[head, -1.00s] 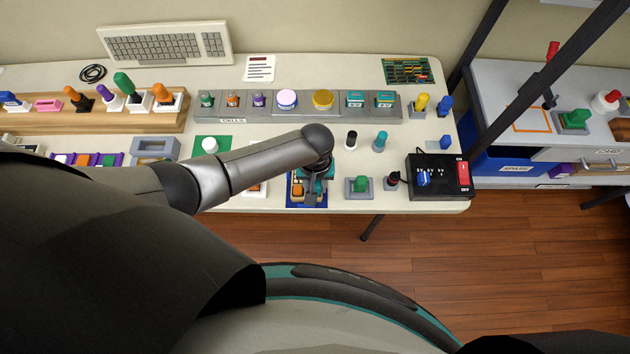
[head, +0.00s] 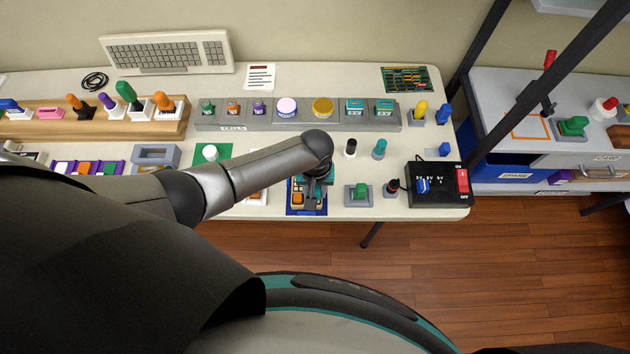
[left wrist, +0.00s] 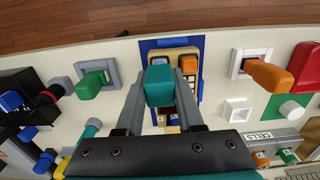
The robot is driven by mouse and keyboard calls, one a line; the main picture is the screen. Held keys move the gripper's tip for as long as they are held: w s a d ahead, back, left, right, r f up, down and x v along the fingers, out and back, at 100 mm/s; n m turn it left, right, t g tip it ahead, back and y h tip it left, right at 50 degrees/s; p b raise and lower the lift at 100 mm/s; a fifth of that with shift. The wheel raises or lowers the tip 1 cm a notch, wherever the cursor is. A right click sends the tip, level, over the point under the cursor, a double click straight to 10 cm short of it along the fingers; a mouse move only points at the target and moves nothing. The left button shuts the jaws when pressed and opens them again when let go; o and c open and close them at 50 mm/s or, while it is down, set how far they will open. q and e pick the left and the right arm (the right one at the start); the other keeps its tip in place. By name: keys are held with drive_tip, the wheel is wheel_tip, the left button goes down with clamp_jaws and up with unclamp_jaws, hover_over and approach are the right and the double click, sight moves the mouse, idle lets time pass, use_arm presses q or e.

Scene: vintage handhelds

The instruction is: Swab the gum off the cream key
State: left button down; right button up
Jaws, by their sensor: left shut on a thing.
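My left gripper (left wrist: 160,100) is shut on a teal block-shaped handle (left wrist: 159,86). In the head view the left gripper (head: 311,188) is over a handheld (head: 298,198) on a blue mat (head: 294,211). A beige key-like patch (left wrist: 172,129) shows between the fingers. I cannot make out the gum, or whether the handle's lower end touches a key. My right gripper is not in view.
A green-topped block on a grey base (head: 359,193) and a black switch box (head: 440,185) stand to the right. A grey rack of jars (head: 220,113) runs behind. A white-based orange piece (left wrist: 266,73) stands beside the mat. The table's front edge is close to the handheld.

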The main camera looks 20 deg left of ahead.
use_arm(q)
drive_tip(key=shift+s+d, duration=0.1)
drive_tip(key=shift+s, duration=0.25)
drive_tip(key=shift+w+a+b, duration=0.2)
drive_tip(key=shift+w+b, duration=0.1)
drive_tip(key=shift+w, duration=0.3)
drive_tip(key=shift+w+a+b, duration=0.15)
drive_tip(key=shift+w+b, duration=0.1)
drive_tip(key=shift+w, duration=0.35)
drive_tip(key=shift+s, duration=0.15)
drive_tip(key=shift+s+d+r+p, duration=0.1)
drive_tip(key=shift+s+d+p, duration=0.1)
drive_tip(key=shift+s+p, duration=0.35)
drive_tip(key=shift+s+d+p, duration=0.15)
drive_tip(key=shift+s+p, duration=0.35)
